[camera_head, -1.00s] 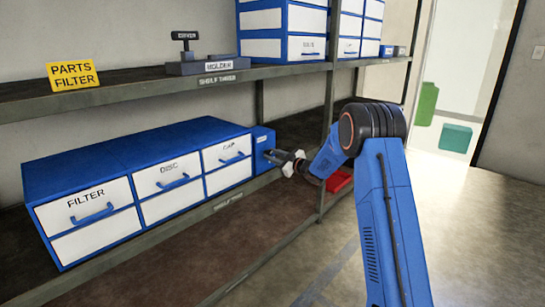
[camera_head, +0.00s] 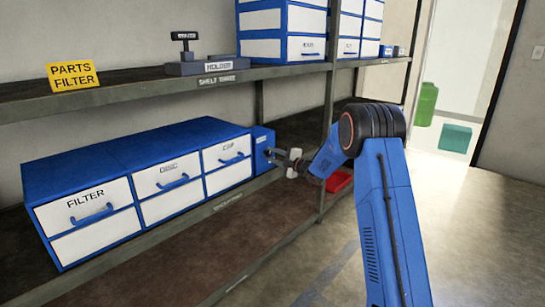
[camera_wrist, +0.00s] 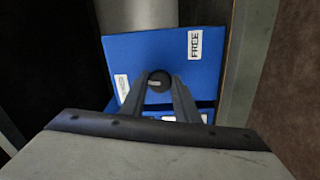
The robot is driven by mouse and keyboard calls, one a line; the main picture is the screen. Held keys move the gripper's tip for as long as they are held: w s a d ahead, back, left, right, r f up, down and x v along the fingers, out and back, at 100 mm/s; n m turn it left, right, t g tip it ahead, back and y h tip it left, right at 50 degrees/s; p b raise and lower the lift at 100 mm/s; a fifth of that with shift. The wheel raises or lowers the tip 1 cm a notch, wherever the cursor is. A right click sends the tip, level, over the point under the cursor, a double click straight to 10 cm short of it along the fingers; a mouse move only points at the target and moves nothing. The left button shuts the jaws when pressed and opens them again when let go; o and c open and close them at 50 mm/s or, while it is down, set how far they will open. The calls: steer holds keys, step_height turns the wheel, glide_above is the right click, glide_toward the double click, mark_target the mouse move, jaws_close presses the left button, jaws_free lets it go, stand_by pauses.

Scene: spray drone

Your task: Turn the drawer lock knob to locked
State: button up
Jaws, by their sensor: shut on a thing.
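The drawer lock knob (camera_wrist: 159,80) is a small dark round knob on the blue face of a lock box (camera_wrist: 140,55) in the wrist view. My gripper (camera_wrist: 160,86) is shut on the knob, one finger on each side. A label reading FREE (camera_wrist: 194,44) sits on the upper right of the face. A second white label (camera_wrist: 121,87) sits at the left; its text is too small to read. In the head view the lock box (camera_head: 263,142) stands at the right end of the drawer cabinet, and my gripper (camera_head: 271,154) reaches its front. The knob's pointing direction is unclear.
The blue cabinet (camera_head: 130,150) has white drawers marked FILTER, DISC and CAP, all looking shut. A shelf upright (camera_head: 328,110) stands close by my wrist. A red bin (camera_head: 339,181) lies behind my arm. The upper shelf (camera_head: 150,90) runs above.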

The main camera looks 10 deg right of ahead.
steer(key=shift+f+n, duration=0.15)
steer(key=shift+n, duration=1.05)
steer(key=o, duration=1)
steer(key=shift+o, duration=0.2)
steer(key=shift+s, duration=0.1)
steer(key=v, duration=1.7)
steer(key=shift+s+d, duration=0.1)
